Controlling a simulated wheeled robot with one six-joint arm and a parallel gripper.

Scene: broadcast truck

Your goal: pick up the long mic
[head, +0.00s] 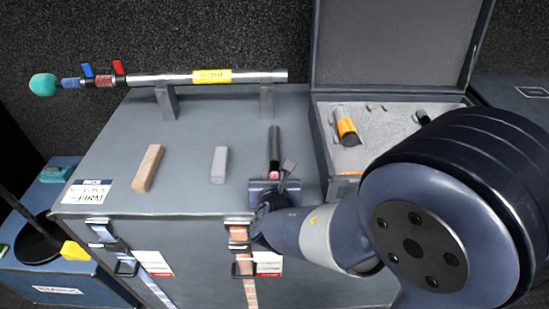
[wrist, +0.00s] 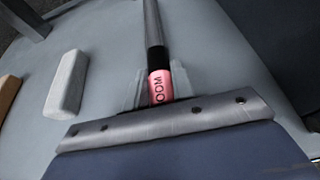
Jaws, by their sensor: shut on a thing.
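The long mic (head: 274,145) is a slim dark cylinder with a pink band at its near end. It lies over the right part of the grey case top (head: 190,190), pointing away from me. In the wrist view the long mic (wrist: 154,35) has a grey shaft, a black collar and a pink band with partly hidden letters reading "OOM". My gripper (head: 274,180) is shut on the long mic at its near, pink end. In the wrist view my gripper (wrist: 158,92) has its fingers on either side of the band. I cannot tell whether the mic touches the case top.
A long metal pole (head: 155,79) with a yellow label and teal tip rests on two stands behind. A wooden block (head: 147,168) and a grey block (head: 219,165) lie left of the mic. An open foam-lined case (head: 378,128) stands close on the right.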

